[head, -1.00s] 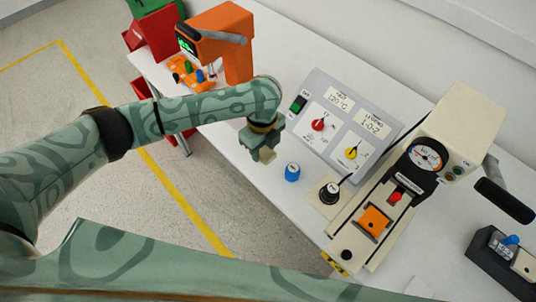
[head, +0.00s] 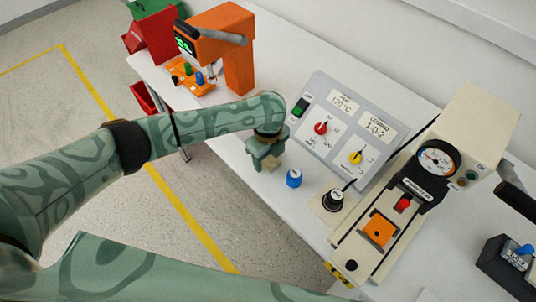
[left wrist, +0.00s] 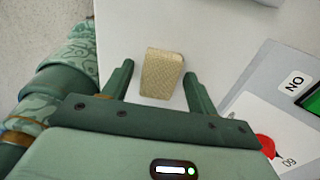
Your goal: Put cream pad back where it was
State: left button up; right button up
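The cream pad (left wrist: 162,73), a small speckled block, shows beyond my left gripper (left wrist: 160,80) in the left wrist view, between the lines of its two fingers. Clear gaps show on both sides of the pad. The left gripper is open; whether the pad's underside touches the table is hidden. My right gripper is not in view.
A blue knob (head: 294,178) and a black knob (head: 333,200) stand right of the pad. Behind is a grey control panel (head: 342,128) with red and yellow dials. A cream press (head: 468,140) with an orange pad (head: 379,230) stands right. An orange machine (head: 222,45) stands at left.

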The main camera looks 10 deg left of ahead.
aim_at(268, 160)
pick_arm(q)
notch_tip(268, 160, up, 16)
jog(key=p, duration=0.6)
jog(key=shift+s+r+p, duration=0.2)
jog(key=shift+s+p, duration=0.1)
jog(key=shift+s, duration=0.05)
